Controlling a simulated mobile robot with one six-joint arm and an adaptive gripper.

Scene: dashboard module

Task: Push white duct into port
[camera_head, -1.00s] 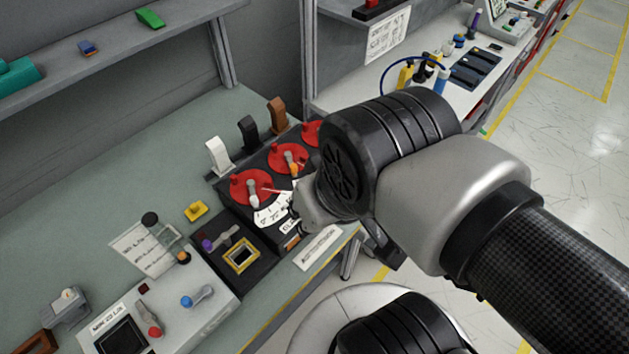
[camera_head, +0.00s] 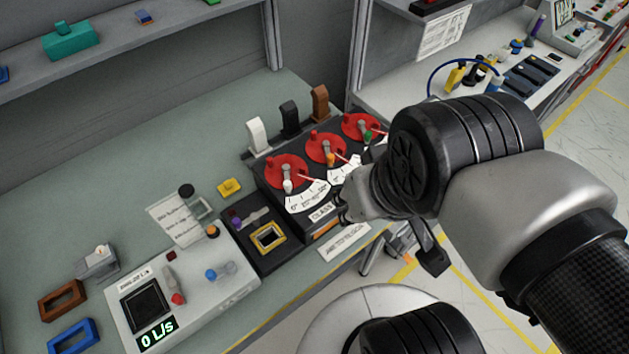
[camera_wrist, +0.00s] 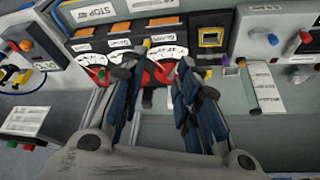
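The white duct (camera_head: 257,135) stands upright at the back left edge of the dial module (camera_head: 273,181) in the head view. It is the leftmost of three similar ducts, beside a black one and a brown one. Its foot meets the back of the module; I cannot tell how deep it sits in its port. My gripper (camera_head: 345,208) is at the module's front right, apart from the white duct, partly hidden by my own wrist. In the wrist view my gripper (camera_wrist: 152,70) has its two fingers spread with nothing held, over the dials.
Red dials (camera_head: 287,172) with small levers stand between my gripper and the ducts. A grey control box (camera_head: 185,290) with a "0 L/s" display is at left. A shelf (camera_head: 130,40) overhangs the back. Bare bench lies left of the ducts.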

